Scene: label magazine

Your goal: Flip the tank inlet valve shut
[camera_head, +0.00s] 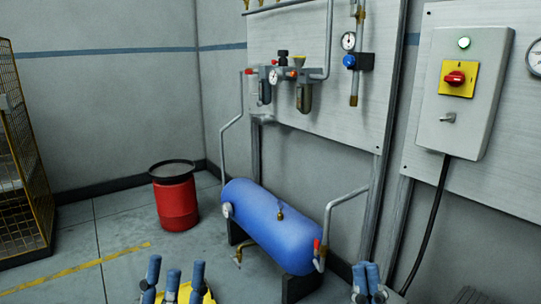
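A blue tank (265,222) lies on dark supports on the floor. A small valve with a red handle (317,246) sits at its right end, where a grey pipe (342,198) meets it. The red handle looks upright. Whether this is the inlet valve I cannot tell; no label is readable.
A red drum (175,202) stands left of the tank. A yellow mesh cage (24,170) is at far left. Wall panels hold regulators (304,85) and a grey switch box (463,90) with a hanging black cable (432,225). A brass drain cock (238,256) hangs under the tank.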

